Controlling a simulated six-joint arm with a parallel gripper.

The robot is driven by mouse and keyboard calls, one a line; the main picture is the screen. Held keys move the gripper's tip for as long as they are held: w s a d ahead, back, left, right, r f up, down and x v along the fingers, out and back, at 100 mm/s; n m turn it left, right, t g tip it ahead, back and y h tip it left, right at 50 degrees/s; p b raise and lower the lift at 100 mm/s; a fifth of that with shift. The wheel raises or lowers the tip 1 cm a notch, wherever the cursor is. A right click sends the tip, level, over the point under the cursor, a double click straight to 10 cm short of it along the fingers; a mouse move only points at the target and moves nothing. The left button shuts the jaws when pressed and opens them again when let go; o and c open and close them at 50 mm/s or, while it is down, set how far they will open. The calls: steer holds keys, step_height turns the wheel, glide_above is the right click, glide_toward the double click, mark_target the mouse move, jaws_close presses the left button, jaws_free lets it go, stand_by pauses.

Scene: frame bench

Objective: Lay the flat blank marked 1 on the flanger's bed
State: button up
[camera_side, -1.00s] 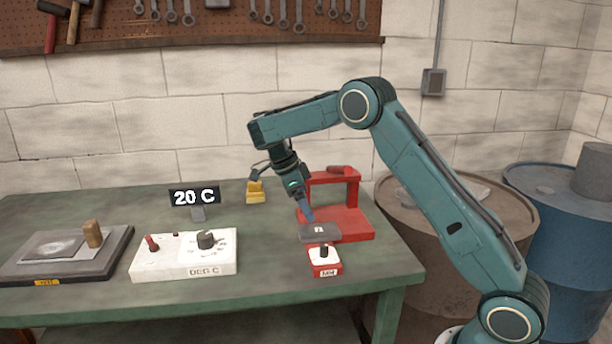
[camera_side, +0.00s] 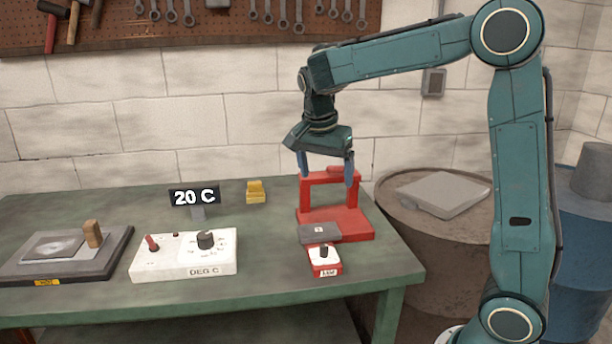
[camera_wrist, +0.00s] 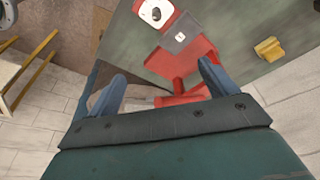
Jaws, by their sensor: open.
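The flat grey blank (camera_side: 319,233), with a small pale mark that is too small to read surely, lies on the front left part of the red flanger's bed (camera_side: 358,228). The blank also shows in the wrist view (camera_wrist: 181,38), on the red flanger (camera_wrist: 197,52). My gripper (camera_side: 326,176) is above the flanger, at about the height of its red frame, with its two blue fingers spread and nothing between them. In the wrist view the open fingers (camera_wrist: 160,85) are apart from the blank.
A small red and white dial box (camera_side: 325,262) stands in front of the flanger. The white control box (camera_side: 185,263), the 20 C display (camera_side: 194,197), a hot plate (camera_side: 110,258) and a yellow block (camera_side: 256,192) are to the left. Drums (camera_side: 420,235) stand right of the bench.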

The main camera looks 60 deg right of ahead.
steer(key=s+a+n+t+y, duration=0.1)
steer(key=s+a+n+t, duration=0.1)
steer(key=s+a+n, duration=0.3)
steer(key=s+a+n+t+y, duration=0.2)
steer(key=s+a+n, duration=0.3)
steer(key=s+n, duration=0.6)
steer(key=s+t, duration=0.1)
steer(key=s, duration=0.4)
steer(key=shift+a+r+n, duration=0.15)
steer(key=shift+a+n, duration=0.15)
steer(key=shift+o, duration=0.4)
steer(key=shift+w+r, duration=0.1)
steer(key=shift+w, duration=0.05)
